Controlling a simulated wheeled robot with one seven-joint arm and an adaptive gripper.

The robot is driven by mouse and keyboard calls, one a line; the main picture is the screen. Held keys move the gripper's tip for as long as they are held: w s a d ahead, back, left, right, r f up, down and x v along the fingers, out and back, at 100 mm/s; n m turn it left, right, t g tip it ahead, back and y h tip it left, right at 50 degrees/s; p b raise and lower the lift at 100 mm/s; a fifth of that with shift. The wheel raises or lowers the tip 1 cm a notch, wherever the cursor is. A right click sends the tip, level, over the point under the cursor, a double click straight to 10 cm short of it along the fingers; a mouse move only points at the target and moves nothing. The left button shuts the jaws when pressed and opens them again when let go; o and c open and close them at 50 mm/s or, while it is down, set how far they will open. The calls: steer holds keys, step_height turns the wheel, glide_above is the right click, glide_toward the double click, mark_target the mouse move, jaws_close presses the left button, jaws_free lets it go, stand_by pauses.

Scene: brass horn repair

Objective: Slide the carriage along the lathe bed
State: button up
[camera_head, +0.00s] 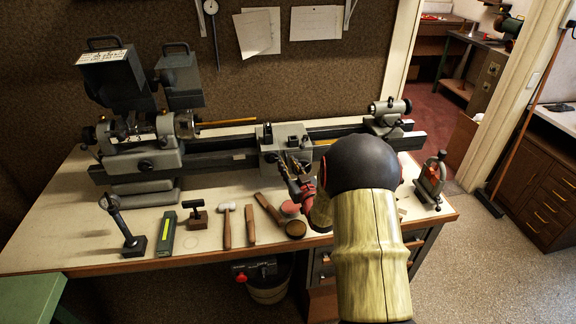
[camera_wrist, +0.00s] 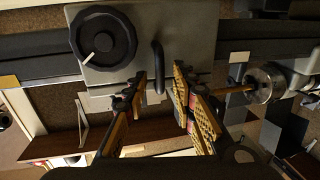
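The lathe carriage (camera_head: 284,140) is a grey block on the dark lathe bed (camera_head: 225,156), right of the bed's middle. In the wrist view the carriage (camera_wrist: 190,25) fills the top centre, with a round black knob (camera_wrist: 103,42) bearing a white mark. A black bar handle (camera_wrist: 157,62) stands out from it, right of the knob. My gripper (camera_head: 296,181) is just in front of the carriage. In the wrist view my gripper (camera_wrist: 160,82) is open, one finger on each side of the handle, with gaps showing. My arm hides part of the bed to the right.
The headstock (camera_head: 145,155) stands at the bed's left and the tailstock (camera_head: 388,115) at its right. A brass rod (camera_head: 228,122) runs from the chuck. Hand tools, including a mallet (camera_head: 226,222), lie along the front of the bench.

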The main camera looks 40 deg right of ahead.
steer(key=shift+w, duration=0.1)
steer(key=shift+c, duration=1)
jaws_close()
